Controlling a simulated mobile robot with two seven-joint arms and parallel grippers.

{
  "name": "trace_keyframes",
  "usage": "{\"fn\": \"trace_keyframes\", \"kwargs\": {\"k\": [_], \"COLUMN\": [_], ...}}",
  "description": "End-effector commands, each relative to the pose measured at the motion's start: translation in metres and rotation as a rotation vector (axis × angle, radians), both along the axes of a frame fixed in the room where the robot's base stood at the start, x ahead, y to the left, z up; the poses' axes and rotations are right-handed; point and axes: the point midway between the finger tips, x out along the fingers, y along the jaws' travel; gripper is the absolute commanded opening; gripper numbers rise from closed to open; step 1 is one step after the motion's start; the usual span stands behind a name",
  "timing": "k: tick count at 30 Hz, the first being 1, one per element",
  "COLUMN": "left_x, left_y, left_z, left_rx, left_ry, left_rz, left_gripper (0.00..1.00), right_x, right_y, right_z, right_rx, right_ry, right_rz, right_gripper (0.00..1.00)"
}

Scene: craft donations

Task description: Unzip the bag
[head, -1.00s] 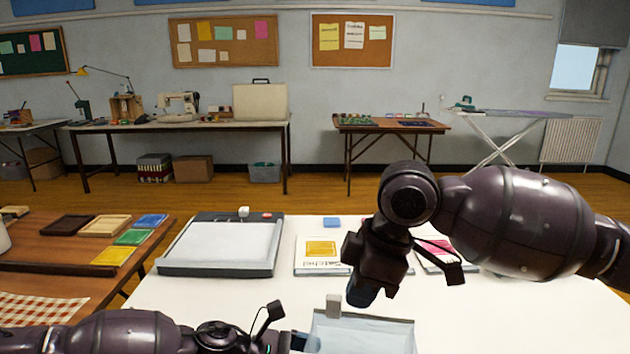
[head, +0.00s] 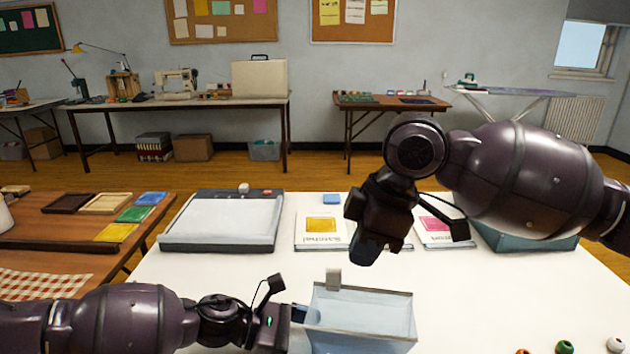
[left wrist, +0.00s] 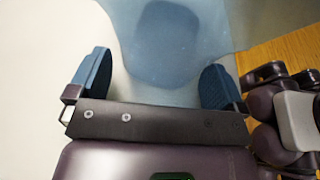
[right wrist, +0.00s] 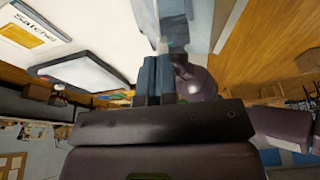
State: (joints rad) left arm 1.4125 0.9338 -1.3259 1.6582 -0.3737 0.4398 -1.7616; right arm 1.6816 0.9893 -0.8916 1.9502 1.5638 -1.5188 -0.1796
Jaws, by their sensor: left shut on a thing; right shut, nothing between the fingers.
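The bag (head: 360,318) is a pale blue translucent pouch on the white table, at the bottom middle of the head view. A grey tab (head: 333,279) stands up at the left end of its far top edge; I cannot tell whether the zip is open. My left gripper (head: 302,313) is shut on the bag's left side. In the left wrist view, the bag (left wrist: 180,45) lies between and beyond the two blue fingers. My right gripper (head: 364,250) is shut and empty, above the bag's far edge. Its fingers also show together in the right wrist view (right wrist: 157,75).
A teal box (head: 530,242) stands partly hidden behind my right arm. Several beads (head: 564,347) lie at the bottom right. The table right of the bag is mostly clear.

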Motion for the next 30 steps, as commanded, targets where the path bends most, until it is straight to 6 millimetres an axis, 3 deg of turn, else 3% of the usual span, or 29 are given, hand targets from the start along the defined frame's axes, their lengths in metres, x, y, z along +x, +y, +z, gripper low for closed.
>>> {"fn": "trace_keyframes", "kwargs": {"k": [18, 29, 30], "left_x": [0.0, 0.0, 0.0], "left_y": [0.0, 0.0, 0.0], "left_z": [0.0, 0.0, 0.0], "left_rx": [0.0, 0.0, 0.0], "left_ry": [0.0, 0.0, 0.0], "left_rz": [0.0, 0.0, 0.0], "left_gripper": [0.84, 0.84, 1.0], "right_x": [0.0, 0.0, 0.0], "right_y": [-0.006, -0.006, -0.006], "right_z": [0.039, 0.043, 0.042], "right_rx": [0.001, 0.001, 0.0], "right_ry": [0.0, 0.0, 0.0], "right_rz": [0.0, 0.0, 0.0], "right_gripper": [0.0, 0.0, 0.0]}}
